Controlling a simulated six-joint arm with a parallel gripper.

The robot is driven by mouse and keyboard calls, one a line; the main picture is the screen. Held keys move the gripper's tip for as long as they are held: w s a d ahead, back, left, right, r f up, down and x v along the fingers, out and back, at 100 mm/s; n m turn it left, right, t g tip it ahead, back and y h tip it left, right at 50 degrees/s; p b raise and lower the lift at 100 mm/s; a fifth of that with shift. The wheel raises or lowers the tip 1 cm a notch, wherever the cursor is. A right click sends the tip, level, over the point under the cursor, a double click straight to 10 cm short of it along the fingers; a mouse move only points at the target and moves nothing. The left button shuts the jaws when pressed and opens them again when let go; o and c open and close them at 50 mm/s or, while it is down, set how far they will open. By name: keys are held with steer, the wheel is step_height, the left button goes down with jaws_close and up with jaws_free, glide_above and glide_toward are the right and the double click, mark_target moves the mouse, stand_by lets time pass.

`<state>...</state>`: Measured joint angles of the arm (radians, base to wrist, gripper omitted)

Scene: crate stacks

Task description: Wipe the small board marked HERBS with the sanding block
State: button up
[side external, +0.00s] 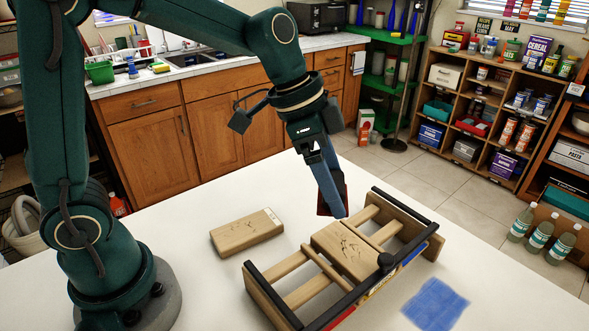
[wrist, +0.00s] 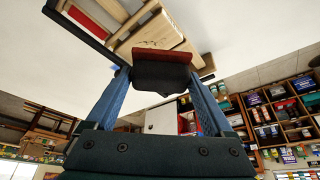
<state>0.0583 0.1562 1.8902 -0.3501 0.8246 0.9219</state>
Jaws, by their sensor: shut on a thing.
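My gripper (side external: 333,203) is shut on the sanding block (side external: 343,186), which has a dark red face and a black body. In the wrist view the sanding block (wrist: 163,75) sits between the two blue fingers. It is held near the far side of a wooden clamp frame (side external: 268,300); contact with anything below cannot be told. A board (side external: 340,247) with dark scribbles lies across the frame's bars. Another wooden board (side external: 240,235) with dark marks and a small pale label lies flat on the table to the left. I cannot read HERBS on either.
A blue cloth (side external: 435,303) lies on the white table right of the frame. The table (side external: 190,250) is clear around the left board. Shelves and green bottles (side external: 541,233) are beyond the table.

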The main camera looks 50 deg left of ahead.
mark_target(342, 196)
steer(key=d, duration=0.1)
steer(key=s+d+m, duration=0.1)
steer(key=d, duration=0.1)
steer(key=shift+s+d+r, duration=0.1)
steer(key=shift+s+r, duration=0.1)
steer(key=shift+r, duration=0.05)
steer(key=shift+f, duration=3.25)
steer(key=shift+w+d+f, duration=0.2)
steer(key=shift+w+f, duration=0.5)
steer(key=shift+f, duration=0.2)
steer(key=shift+c, duration=0.6)
steer(key=shift+w+a+r, duration=0.1)
steer(key=shift+w+r, duration=0.05)
steer(key=shift+w, duration=1.25)
steer(key=shift+s, duration=2.2)
steer(key=shift+w, duration=0.45)
steer(key=shift+w+a, duration=0.15)
steer(key=shift+w, duration=1.55)
steer(key=shift+s, duration=2.1)
step_height(342, 196, up, 3)
steer(key=shift+w+f, duration=0.1)
steer(key=shift+f, duration=0.1)
steer(key=shift+a+r, duration=0.1)
steer(key=shift+r, duration=2.65)
